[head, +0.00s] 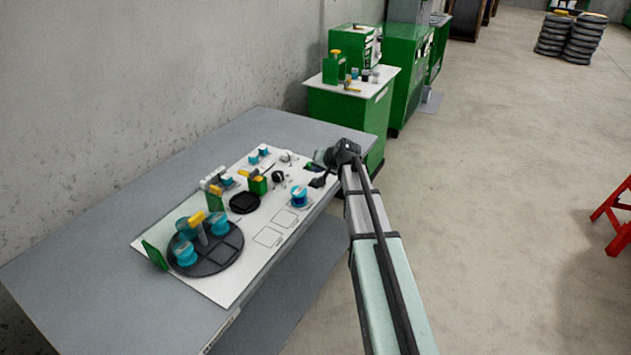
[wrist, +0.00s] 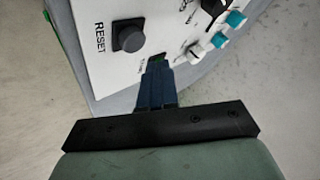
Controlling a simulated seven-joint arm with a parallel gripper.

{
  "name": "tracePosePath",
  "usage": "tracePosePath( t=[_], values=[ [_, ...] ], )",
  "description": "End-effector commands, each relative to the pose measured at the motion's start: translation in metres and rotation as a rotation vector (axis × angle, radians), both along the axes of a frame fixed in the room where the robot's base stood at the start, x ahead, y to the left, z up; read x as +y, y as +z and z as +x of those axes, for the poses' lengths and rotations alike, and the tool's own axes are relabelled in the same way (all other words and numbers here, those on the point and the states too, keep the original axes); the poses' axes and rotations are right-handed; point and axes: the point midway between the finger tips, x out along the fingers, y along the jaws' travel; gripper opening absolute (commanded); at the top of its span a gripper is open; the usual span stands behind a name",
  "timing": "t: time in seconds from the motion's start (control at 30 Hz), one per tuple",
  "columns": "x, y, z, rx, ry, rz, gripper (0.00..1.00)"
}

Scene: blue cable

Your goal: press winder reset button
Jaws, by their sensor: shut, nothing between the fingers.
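I cannot tell whether the tips touch the panel; the button looks uncovered.
A round black turntable (head: 228,255) with teal spools stands at the near end of the board. Teal and white connectors (wrist: 236,19) sit right of the fingertips. Green machines (head: 405,70) stand behind.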

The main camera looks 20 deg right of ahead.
Motion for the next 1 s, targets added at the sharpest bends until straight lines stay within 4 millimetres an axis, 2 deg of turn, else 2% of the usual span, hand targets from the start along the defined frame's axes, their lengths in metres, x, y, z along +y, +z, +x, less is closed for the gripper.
tracePosePath(
  t=[0.3, 1.0],
  values=[
    [0.0, -0.015, 0.0, 0.0, -0.001, 0.001, 0.0],
    [0.0, -0.015, 0.0, 0.0, -0.001, 0.001, 0.0]
  ],
)
